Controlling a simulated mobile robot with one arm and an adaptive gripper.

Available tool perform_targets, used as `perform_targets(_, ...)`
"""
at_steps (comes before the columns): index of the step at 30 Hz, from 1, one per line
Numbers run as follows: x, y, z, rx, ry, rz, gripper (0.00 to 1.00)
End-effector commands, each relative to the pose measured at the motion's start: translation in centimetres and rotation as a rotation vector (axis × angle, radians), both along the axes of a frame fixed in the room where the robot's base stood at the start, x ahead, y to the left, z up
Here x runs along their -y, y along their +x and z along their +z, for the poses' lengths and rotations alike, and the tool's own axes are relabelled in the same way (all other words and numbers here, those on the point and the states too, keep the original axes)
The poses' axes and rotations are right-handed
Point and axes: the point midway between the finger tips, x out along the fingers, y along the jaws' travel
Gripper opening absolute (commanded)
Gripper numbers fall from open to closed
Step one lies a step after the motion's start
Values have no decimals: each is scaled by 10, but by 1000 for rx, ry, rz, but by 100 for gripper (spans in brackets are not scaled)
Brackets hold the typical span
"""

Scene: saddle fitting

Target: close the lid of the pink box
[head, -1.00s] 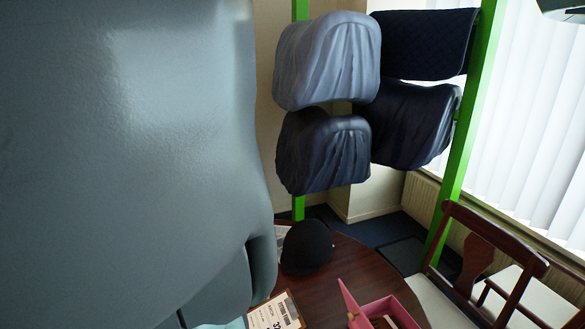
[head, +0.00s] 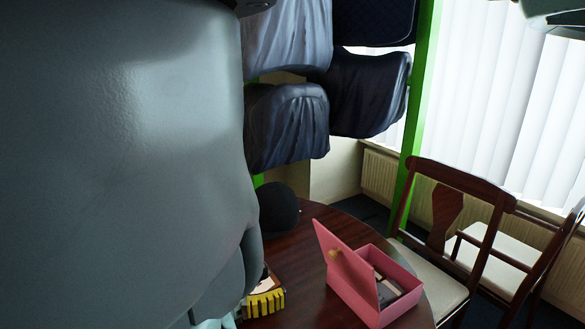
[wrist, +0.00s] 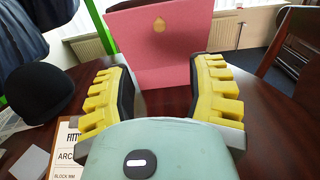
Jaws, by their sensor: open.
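The pink box (head: 347,301) stands on the round dark table, with its lid (head: 339,253) raised up on its left side. Several dark and light items lie inside the box. In the wrist view the raised lid (wrist: 160,48) stands ahead of my gripper, with a gold clasp near its top. My gripper (wrist: 160,75) is open and empty; its yellow padded fingers stand wide apart, with the lid beyond them. In the head view a yellow finger (head: 265,303) shows left of the box; the rest is mostly hidden by my arm.
A black helmet (head: 278,208) sits at the table's back; it is at left in the wrist view. A clipboard (wrist: 66,148) lies on the table (wrist: 270,120) beside my gripper. A wooden chair (head: 445,215) stands to the right. Covered saddles (head: 288,125) hang behind.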

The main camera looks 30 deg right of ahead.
Motion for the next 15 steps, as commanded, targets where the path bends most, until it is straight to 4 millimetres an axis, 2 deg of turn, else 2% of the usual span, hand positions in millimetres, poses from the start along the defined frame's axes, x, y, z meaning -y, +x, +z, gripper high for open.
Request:
perform_targets(5,15,1,2,-2,-3,-2,55)
perform_targets(15,84,5,2,0,-1,-10,55)
